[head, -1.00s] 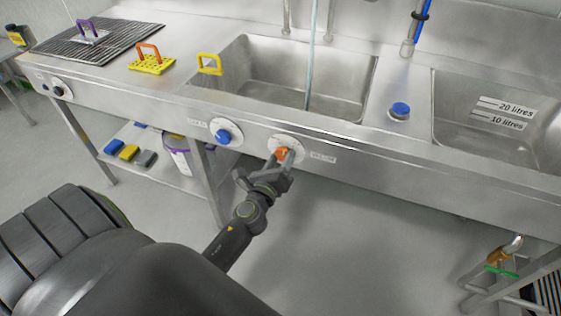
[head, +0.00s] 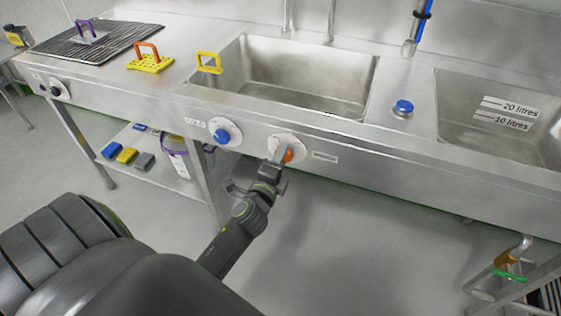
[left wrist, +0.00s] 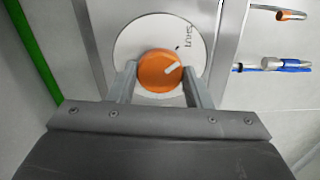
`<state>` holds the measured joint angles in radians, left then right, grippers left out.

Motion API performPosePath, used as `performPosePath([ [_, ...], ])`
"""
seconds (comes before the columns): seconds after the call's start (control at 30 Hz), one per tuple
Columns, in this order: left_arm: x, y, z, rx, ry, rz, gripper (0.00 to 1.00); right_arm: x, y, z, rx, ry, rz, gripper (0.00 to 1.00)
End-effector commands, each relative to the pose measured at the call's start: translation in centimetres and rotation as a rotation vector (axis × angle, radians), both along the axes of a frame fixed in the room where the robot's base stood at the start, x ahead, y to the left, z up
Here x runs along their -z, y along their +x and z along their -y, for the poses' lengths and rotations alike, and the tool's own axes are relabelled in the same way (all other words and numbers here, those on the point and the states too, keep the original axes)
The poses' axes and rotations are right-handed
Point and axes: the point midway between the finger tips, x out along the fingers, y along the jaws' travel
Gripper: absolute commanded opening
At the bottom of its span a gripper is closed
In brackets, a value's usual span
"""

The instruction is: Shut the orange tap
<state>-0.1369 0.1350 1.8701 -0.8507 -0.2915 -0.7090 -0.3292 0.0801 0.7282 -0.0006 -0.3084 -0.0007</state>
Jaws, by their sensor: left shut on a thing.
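The orange tap (head: 288,155) is a round knob on a white dial plate (head: 299,143) on the front panel below the left basin. My left gripper (head: 281,155) is shut on the knob, partly hiding it in the head view. In the left wrist view, the fingers (left wrist: 160,74) stand on both sides of the orange knob (left wrist: 158,72). The knob's white line points to the upper right, and a dark tick and small lettering are on the plate. No water stream shows in the left basin (head: 330,103). My right gripper is out of view.
A blue knob (head: 222,136) sits left of the orange one. A blue button (head: 402,107) is on the top between the basins. The right basin (head: 455,100) has litre marks. A yellow block with an orange handle (head: 150,62) lies on the counter. A low shelf holds sponges.

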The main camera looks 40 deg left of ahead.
Motion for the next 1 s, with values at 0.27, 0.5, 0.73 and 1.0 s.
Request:
performPosePath([
  [0.27,0.13,-0.04,-0.03,-0.001,-0.096,0.022,0.22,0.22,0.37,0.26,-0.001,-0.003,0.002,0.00],
  [0.5,0.12,-0.04,-0.03,-0.001,-0.120,0.027,0.22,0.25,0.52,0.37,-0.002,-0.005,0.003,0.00],
  [0.73,0.12,-0.04,-0.03,-0.001,-0.122,0.026,0.22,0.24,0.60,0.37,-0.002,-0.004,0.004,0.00],
  [1.0,0.10,-0.04,-0.02,-0.001,-0.121,0.027,0.67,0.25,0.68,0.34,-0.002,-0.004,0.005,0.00],
])
